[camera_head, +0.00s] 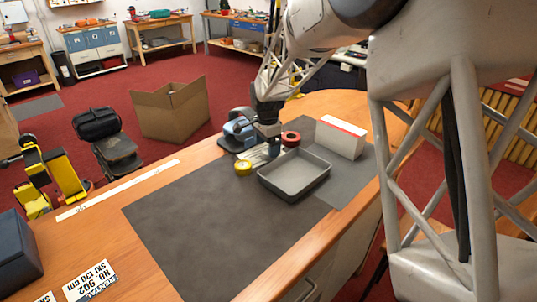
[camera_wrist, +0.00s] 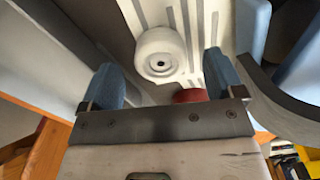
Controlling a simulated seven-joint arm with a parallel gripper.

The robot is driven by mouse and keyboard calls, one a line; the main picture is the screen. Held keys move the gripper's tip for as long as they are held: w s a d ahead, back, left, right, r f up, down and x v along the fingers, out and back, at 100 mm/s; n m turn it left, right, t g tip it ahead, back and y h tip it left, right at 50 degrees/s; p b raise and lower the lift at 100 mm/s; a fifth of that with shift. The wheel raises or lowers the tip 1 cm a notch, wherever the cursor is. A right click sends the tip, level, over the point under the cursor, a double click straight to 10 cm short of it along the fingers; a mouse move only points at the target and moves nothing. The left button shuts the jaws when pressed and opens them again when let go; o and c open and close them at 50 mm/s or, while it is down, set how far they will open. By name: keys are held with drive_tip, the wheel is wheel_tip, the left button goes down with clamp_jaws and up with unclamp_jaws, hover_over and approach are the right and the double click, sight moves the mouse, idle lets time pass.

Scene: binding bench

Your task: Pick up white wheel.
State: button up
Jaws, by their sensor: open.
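The white wheel (camera_wrist: 160,52), a thick round wheel with a dark centre hole, shows in the wrist view against a pale slotted surface (camera_wrist: 205,20). My gripper (camera_wrist: 161,62) is open, with its two blue fingers on either side of the wheel in that picture. I cannot tell whether the wheel is at finger depth, and no grip on it shows. In the head view my gripper (camera_head: 268,148) is low over the far part of the bench, beside the pale slotted piece (camera_head: 254,158). I cannot make out the wheel there.
A red roll (camera_head: 291,139) is close by on the right and a yellow roll (camera_head: 243,168) in front. A grey tray (camera_head: 272,187), a white box with a red edge (camera_head: 340,140) and a blue-grey device (camera_head: 236,132) surround the spot. The dark mat (camera_head: 215,225) is clear in front.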

sight(267, 150)
drive_tip(key=shift+f, duration=1.35)
drive_tip(key=c, duration=1)
drive_tip(key=shift+r, duration=0.1)
drive_tip(key=shift+r, duration=4.9)
